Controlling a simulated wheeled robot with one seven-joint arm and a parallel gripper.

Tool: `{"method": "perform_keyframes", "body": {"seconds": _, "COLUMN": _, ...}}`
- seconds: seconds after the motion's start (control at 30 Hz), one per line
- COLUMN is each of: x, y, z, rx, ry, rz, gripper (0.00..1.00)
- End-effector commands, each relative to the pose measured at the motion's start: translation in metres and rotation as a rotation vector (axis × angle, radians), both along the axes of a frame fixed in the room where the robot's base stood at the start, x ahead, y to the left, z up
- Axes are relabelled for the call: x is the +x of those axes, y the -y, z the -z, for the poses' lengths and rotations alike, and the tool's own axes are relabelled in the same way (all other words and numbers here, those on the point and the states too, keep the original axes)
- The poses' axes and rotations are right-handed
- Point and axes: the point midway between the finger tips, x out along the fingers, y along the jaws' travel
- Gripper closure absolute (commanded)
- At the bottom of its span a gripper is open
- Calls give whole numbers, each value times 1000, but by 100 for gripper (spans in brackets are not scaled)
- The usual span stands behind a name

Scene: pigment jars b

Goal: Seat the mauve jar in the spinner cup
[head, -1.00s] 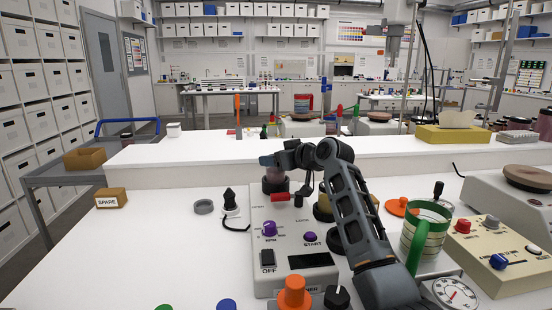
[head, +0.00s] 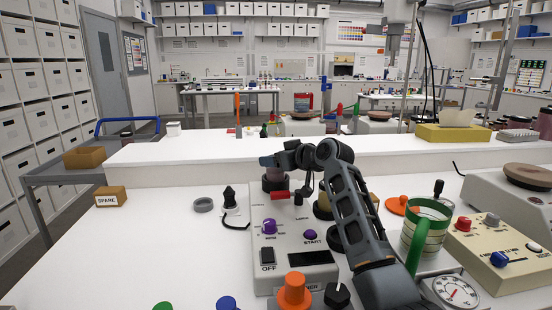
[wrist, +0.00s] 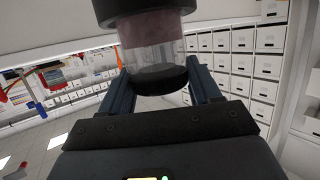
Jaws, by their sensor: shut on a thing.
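The mauve jar (head: 274,172) stands upright over the far left of the spinner machine (head: 256,215). My gripper (head: 268,160) is shut on it from the right, near its top. In the wrist view the jar (wrist: 155,45) is between both fingers, with a black lid, a clear glass part and mauve contents. A dark round cup (head: 275,186) is at the jar's lower end and hides its base; it also shows in the wrist view (wrist: 140,14). I cannot tell how deep the jar sits. A red lever (head: 280,195) is just in front of the cup.
A grey ring (head: 203,205) and a SPARE box (head: 110,197) lie to the left. A green-handled mug (head: 426,228) stands right of my arm. The left table is mostly clear.

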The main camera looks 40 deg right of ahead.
Motion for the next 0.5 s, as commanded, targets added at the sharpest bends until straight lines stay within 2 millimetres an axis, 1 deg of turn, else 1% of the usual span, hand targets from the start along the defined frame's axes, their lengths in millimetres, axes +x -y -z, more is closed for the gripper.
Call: {"method": "perform_keyframes", "body": {"seconds": 0.5, "x": 0, "y": 0, "z": -22, "rx": 0, "ry": 2, "rz": 1, "gripper": 87}}
